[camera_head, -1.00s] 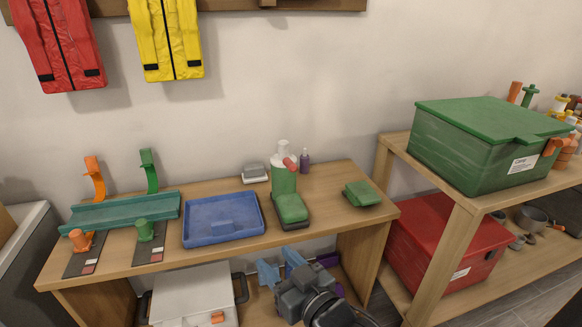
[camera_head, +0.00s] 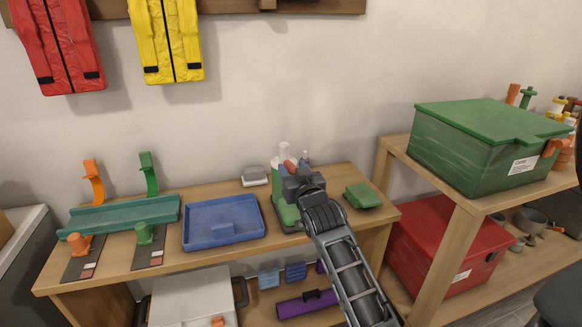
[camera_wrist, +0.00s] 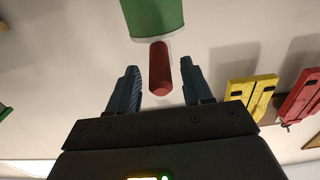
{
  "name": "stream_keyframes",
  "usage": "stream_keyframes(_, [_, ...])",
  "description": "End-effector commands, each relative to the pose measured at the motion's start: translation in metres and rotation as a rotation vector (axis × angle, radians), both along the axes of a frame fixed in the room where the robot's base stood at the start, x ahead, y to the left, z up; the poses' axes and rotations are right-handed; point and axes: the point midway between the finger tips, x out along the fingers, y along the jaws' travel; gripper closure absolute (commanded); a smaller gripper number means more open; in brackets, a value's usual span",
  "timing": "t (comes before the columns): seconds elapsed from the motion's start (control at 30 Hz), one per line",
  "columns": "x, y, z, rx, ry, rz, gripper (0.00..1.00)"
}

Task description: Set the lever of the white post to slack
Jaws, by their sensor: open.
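In the wrist view the red lever (camera_wrist: 160,70) points between the two fingers of my open gripper (camera_wrist: 159,78), with a gap on both sides. A green cylinder with a pale rim (camera_wrist: 153,18) shows behind the lever. My wrist (camera_head: 303,184) is in front of the post. Any slack marking is not readable.
A green block (camera_head: 290,210) stands against my wrist, and another green sponge-like block (camera_head: 362,195) lies to the right. A blue tray (camera_head: 222,238) is left of the post. A grey-white block (camera_head: 254,176) is at the back.

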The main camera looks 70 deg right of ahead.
Motion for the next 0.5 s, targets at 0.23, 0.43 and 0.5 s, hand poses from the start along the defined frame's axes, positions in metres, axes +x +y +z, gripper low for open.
stream_keyframes(0.23, [0.014, -0.015, 0.0, -0.001, 0.001, 0.0, 0.5])
stream_keyframes(0.43, [0.014, -0.016, 0.0, 0.0, 0.0, 0.001, 0.5])
stream_keyframes(0.5, [0.014, -0.016, 0.0, 0.0, 0.0, 0.001, 0.5])
